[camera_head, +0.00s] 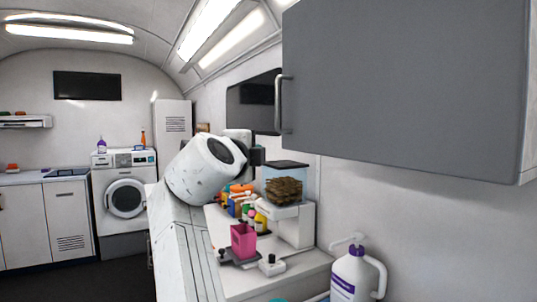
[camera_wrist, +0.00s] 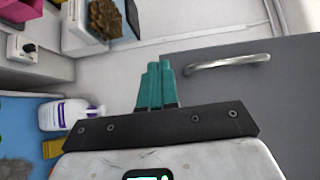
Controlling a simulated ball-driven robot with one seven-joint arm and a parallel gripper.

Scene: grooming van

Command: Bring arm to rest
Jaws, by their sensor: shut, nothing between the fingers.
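My gripper (camera_wrist: 158,66) shows in the wrist view with its teal fingers together and nothing between them. It is in the air in front of the grey wall cabinet (camera_wrist: 240,110), left of the cabinet's metal handle (camera_wrist: 228,62). In the head view my white arm rises over the counter at the middle, and its fingers cannot be made out. The same grey cabinet (camera_head: 400,85) fills the upper right there.
The counter holds a pink container (camera_head: 243,241), a dispenser with brown contents (camera_head: 285,188) and several coloured bottles.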

